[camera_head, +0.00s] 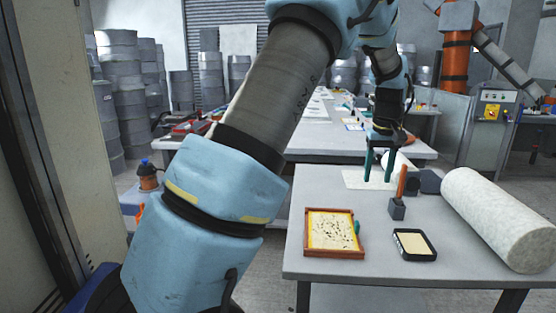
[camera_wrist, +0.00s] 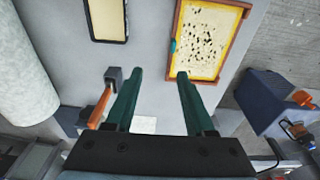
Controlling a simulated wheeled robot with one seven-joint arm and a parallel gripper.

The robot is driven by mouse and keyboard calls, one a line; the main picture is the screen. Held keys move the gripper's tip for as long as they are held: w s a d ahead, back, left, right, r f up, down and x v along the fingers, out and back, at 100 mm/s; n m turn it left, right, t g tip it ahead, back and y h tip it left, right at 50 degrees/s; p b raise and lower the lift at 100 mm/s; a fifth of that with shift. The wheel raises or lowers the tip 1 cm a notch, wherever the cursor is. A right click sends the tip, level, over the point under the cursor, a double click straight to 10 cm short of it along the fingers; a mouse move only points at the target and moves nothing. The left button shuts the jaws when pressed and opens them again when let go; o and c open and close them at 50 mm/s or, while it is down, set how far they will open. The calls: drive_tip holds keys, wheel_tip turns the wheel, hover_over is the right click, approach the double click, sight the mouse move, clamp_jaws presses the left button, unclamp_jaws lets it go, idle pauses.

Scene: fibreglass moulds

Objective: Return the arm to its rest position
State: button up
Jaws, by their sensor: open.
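My gripper (camera_head: 377,165) is open and empty above the table (camera_head: 330,273), with its two green fingers pointing down. In the wrist view my gripper (camera_wrist: 160,75) shows its fingers apart, with bare table surface between and beyond the tips. My blue and grey arm stretches from the lower left of the head view across the middle and out over the table. It hides part of the room behind it.
A wood-framed yellow panel (camera_head: 333,231), a black tray (camera_head: 414,245), a small dark block with an orange handle (camera_head: 397,207) and a big white roll (camera_head: 499,218) are on the table. A cabinet edge (camera_head: 40,160) stands close on the left. Drums (camera_head: 118,85) stack behind.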

drive_tip(key=s+a+f, duration=0.2)
drive_tip(key=s+a, duration=0.2)
drive_tip(key=a, duration=0.9)
drive_tip(key=s+a+f, duration=0.1)
drive_tip(key=s+a, duration=0.3)
drive_tip(key=a, duration=0.9)
drive_tip(key=s+a+f, duration=0.2)
drive_tip(key=s+a, duration=0.5)
drive_tip(key=s, duration=0.1)
drive_tip(key=shift+s+a+f, duration=0.15)
drive_tip(key=shift+s+f, duration=0.1)
drive_tip(key=shift+f, duration=0.05)
